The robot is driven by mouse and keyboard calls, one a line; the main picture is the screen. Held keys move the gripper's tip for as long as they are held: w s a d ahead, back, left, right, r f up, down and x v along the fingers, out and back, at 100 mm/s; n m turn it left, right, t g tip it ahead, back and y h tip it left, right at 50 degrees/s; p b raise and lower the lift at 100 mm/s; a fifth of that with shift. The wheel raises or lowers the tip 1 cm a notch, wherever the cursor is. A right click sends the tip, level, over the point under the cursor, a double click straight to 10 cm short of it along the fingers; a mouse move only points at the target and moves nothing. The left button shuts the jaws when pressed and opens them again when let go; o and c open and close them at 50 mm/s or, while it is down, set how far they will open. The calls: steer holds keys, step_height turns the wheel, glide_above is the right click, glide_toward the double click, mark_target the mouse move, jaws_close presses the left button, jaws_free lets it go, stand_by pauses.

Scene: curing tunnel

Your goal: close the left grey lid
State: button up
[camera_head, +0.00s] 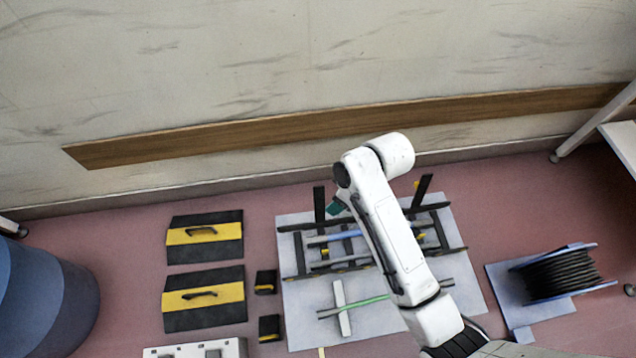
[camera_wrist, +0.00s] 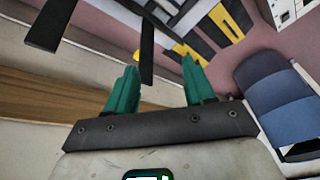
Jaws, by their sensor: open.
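No part clearly reads as a grey lid. A white box (camera_head: 233,347) at the bottom edge of the head view carries small grey parts (camera_head: 213,352) on top. It is cut off, so I cannot tell whether these are lids or whether they stand open. A white box also shows at the top right of the wrist view (camera_wrist: 284,12). My gripper (camera_wrist: 158,88) is open and empty, with two teal fingers spread apart. In the head view its teal tip (camera_head: 336,207) shows beside the black rack, well up and right of the white box.
A black rack (camera_head: 299,254) with upright posts stands on a grey mat (camera_head: 300,320) under my arm. Two black-and-yellow cases (camera_head: 204,252) lie left of it. A blue barrel (camera_head: 60,305) stands far left, a cable reel (camera_head: 555,278) right. Pink floor is clear between barrel and cases.

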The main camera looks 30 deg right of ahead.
mark_target(321, 193)
steer(key=w+d+f+n+g+y, duration=0.1)
steer(key=w+d+n+g+y, duration=0.2)
steer(key=w+n, duration=0.5)
steer(key=shift+h, duration=0.5)
steer(key=b+x, duration=0.1)
steer(key=x, duration=0.2)
steer(key=b+x, duration=0.1)
steer(key=x, duration=0.3)
steer(key=w+d+b+x, duration=0.1)
steer(key=x, duration=0.2)
steer(key=shift+a+f+b, duration=0.2)
steer(key=shift+f+b, duration=0.2)
steer(key=shift+f, duration=0.15)
steer(key=shift+c, duration=0.5)
jaws_close()
